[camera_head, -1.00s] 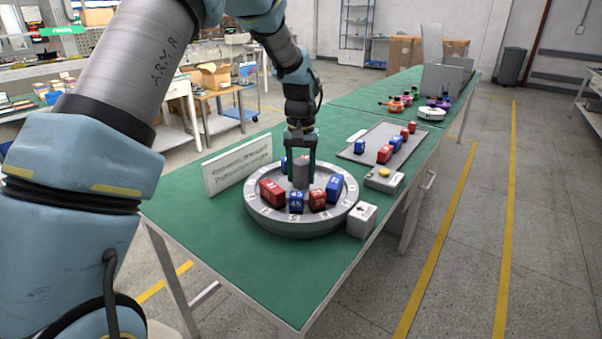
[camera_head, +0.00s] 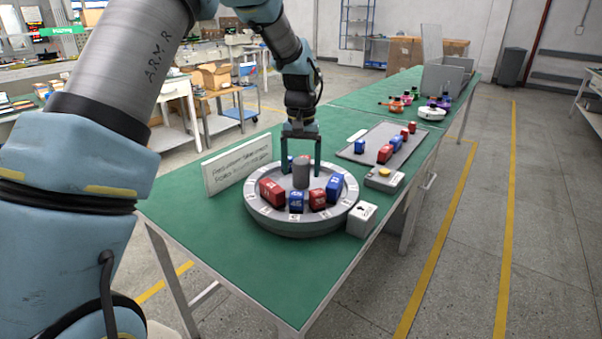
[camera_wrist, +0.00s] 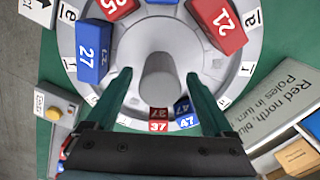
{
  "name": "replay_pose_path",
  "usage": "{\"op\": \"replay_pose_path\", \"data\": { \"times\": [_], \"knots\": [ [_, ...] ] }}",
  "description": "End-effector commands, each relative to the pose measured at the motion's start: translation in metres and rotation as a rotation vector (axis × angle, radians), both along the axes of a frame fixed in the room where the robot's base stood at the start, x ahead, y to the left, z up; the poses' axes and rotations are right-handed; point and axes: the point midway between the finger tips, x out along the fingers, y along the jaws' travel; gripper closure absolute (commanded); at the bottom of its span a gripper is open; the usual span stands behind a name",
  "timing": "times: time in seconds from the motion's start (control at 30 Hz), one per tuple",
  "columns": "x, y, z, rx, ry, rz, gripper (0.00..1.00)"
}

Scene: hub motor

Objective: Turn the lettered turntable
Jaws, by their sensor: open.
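The round grey turntable (camera_head: 262,217) stands on the green table, with lettered white labels around its rim. A grey knob (camera_head: 303,172) rises at its centre. Numbered red and blue blocks sit on it, among them a red block (camera_head: 272,192) and a blue block (camera_head: 297,200). The wrist view shows blue block 27 (camera_wrist: 88,52) and red block 21 (camera_wrist: 217,22). My gripper (camera_head: 301,168) is open above the turntable, with one finger on each side of the knob. In the wrist view gaps show between the fingers and the knob (camera_wrist: 160,77).
A white box with an arrow (camera_head: 361,220) stands close by the turntable's right rim. A yellow-button box (camera_head: 384,178) and a grey tray (camera_head: 408,148) with several blocks lie beyond. A lettered sign (camera_head: 237,165) stands behind left. The table's front part is clear.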

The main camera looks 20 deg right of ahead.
Motion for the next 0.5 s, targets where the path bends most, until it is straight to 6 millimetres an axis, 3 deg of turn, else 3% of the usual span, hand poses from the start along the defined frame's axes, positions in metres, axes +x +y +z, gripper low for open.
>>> {"op": "replay_pose_path", "data": {
  "times": [0.3, 0.5],
  "knots": [
    [0.001, 0.000, 0.062, -0.003, -0.004, 0.000, 0.14],
    [0.000, 0.000, 0.084, -0.001, -0.002, 0.000, 0.14]
  ]
}}
